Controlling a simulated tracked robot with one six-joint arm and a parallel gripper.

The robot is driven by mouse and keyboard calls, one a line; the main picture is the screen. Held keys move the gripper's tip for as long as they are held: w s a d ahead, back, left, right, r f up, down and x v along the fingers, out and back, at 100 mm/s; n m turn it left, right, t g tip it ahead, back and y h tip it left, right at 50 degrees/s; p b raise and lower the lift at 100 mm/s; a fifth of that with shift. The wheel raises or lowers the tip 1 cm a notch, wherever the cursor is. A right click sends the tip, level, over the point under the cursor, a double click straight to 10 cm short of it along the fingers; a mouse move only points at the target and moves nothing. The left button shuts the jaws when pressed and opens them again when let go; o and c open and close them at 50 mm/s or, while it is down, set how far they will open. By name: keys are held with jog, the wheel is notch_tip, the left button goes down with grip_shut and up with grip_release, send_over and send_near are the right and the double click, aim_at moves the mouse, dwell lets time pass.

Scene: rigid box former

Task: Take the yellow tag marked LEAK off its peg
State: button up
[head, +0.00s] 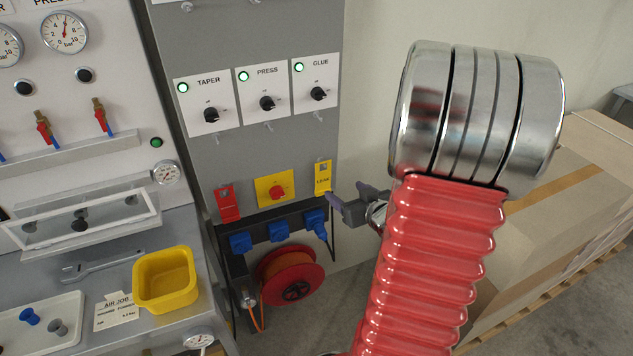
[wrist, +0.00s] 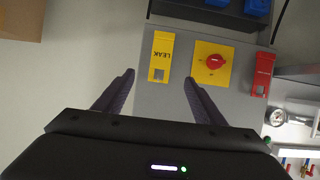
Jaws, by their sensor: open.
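The yellow tag marked LEAK (head: 323,178) hangs on the grey panel at its right edge, below the GLUE switch. In the wrist view the LEAK tag (wrist: 161,57) appears upside down, ahead of the fingers and roughly between their lines. My gripper (head: 350,199) is just below and right of the tag in the head view. In the wrist view my gripper (wrist: 158,78) has its two dark fingers wide apart with nothing between them. The tag is apart from both fingers. The peg itself is hard to make out.
A yellow plate with a red rotary switch (wrist: 212,62) and a red tag (wrist: 262,74) are beside the LEAK tag. Blue sockets (head: 278,231) sit below, above a red hose reel (head: 291,277). Cartons (head: 570,190) stand at the right.

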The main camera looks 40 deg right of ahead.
jog(key=shift+f, duration=0.1)
dwell(0.3)
send_near(323, 175)
jog(key=w+f, duration=0.1)
jog(key=f, duration=0.1)
jog(key=shift+w+d+r, duration=0.15)
jog(key=shift+w+d, duration=0.2)
jog(key=shift+d, duration=0.15)
jog(key=shift+r+x, duration=0.15)
jog(key=shift+x, duration=1.15)
jog(key=shift+r+x, duration=0.15)
jog(key=shift+x, duration=1.15)
jog(key=shift+w+a, duration=0.15)
jog(key=c, duration=1.1)
jog(key=shift+r, duration=0.1)
